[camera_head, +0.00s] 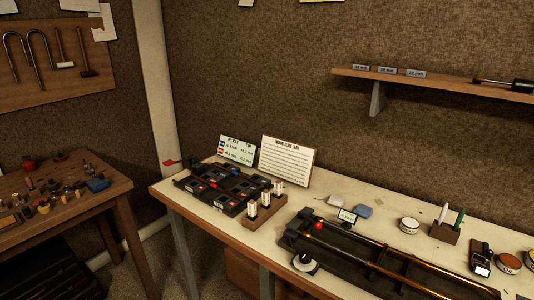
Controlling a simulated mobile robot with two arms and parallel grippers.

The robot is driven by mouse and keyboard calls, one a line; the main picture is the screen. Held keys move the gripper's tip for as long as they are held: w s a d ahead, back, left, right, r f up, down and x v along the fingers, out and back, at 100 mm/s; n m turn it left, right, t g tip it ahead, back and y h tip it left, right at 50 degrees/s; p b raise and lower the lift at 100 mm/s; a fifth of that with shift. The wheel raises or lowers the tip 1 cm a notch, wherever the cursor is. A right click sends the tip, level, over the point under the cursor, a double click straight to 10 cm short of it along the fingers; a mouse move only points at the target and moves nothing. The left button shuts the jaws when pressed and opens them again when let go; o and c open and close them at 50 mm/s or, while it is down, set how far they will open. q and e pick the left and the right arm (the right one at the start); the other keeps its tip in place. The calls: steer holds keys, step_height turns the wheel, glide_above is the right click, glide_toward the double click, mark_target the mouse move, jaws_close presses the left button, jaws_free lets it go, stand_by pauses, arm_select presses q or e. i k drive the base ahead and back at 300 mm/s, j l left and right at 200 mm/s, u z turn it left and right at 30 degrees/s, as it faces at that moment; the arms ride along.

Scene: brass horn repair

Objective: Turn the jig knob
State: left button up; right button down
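A long dark jig (345,262) lies on the pale workbench (215,222), with brass tubes (392,262) running along it toward the lower right. At the jig's near left corner is a round knob (304,261) with a pale face and dark centre, on a dark base. A small red ball-like part (320,225) sits at the jig's left end. Neither of my grippers shows in the head view, and the jig's right end is cut off by the lower edge.
A dark tray (228,187) with red and blue parts and a wooden block of white pieces (264,207) stand left of the jig. Two signs (287,160) stand behind. A wooden side table (95,205) holds small parts.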

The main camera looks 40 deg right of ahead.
mark_target(305, 256)
steer(key=z, duration=1.95)
